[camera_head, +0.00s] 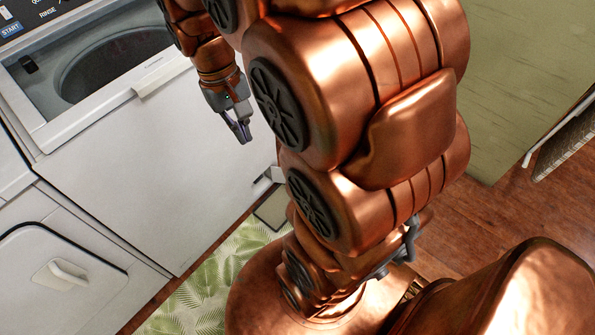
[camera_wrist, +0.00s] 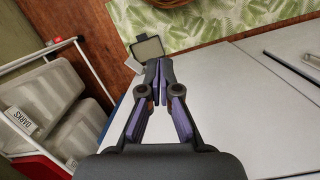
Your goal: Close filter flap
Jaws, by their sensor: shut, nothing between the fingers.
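The filter flap appears to be the small framed grey-green panel (camera_head: 272,207) low at the right edge of the white washer (camera_head: 150,170). It sticks out over the floor and looks open. In the wrist view the flap (camera_wrist: 149,48) lies just beyond my fingertips, with a small white piece beside it. My gripper (camera_head: 243,135) is shut and empty. In the head view it hangs in front of the washer's upper front, above the flap and apart from it. In the wrist view my fingers (camera_wrist: 159,68) point toward the flap. My arm hides part of the area right of the flap.
The washer's top lid is open over its drum (camera_head: 110,65). A second white appliance with a handled door (camera_head: 70,272) stands at left. A leaf-pattern rug (camera_head: 205,285) covers the floor in front. A laundry sorter marked DARKS (camera_wrist: 22,120) stands left in the wrist view.

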